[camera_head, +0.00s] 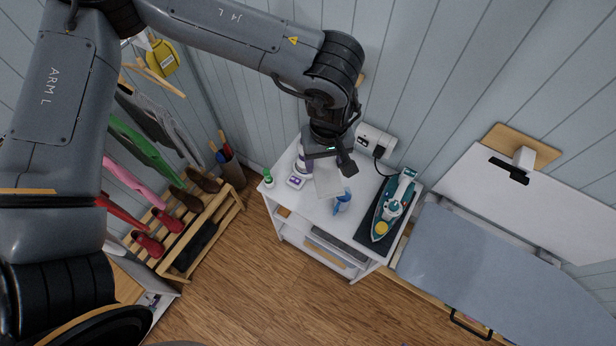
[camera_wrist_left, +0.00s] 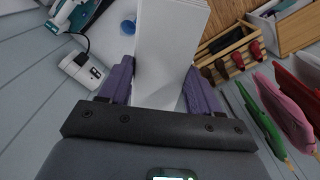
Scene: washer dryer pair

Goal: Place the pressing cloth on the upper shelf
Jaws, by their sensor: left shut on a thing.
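A white folded pressing cloth (camera_head: 327,183) is in my left gripper (camera_head: 327,163), over the top of a white cart (camera_head: 312,213). In the left wrist view the cloth (camera_wrist_left: 168,45) extends out from between the two purple fingers of the left gripper (camera_wrist_left: 158,88), which are shut on it. In the head view I cannot tell whether the cloth touches the cart top. Below the top, the cart has open shelving (camera_head: 327,250) with flat items on it. My right gripper is not in view.
On the cart stand a blue spray bottle (camera_head: 343,201), a green-capped bottle (camera_head: 268,179), a purple-and-white box (camera_head: 296,182) and a teal iron (camera_head: 396,195) on a dark mat. An ironing board (camera_head: 490,270) is at right, a shoe rack (camera_head: 208,235) at left.

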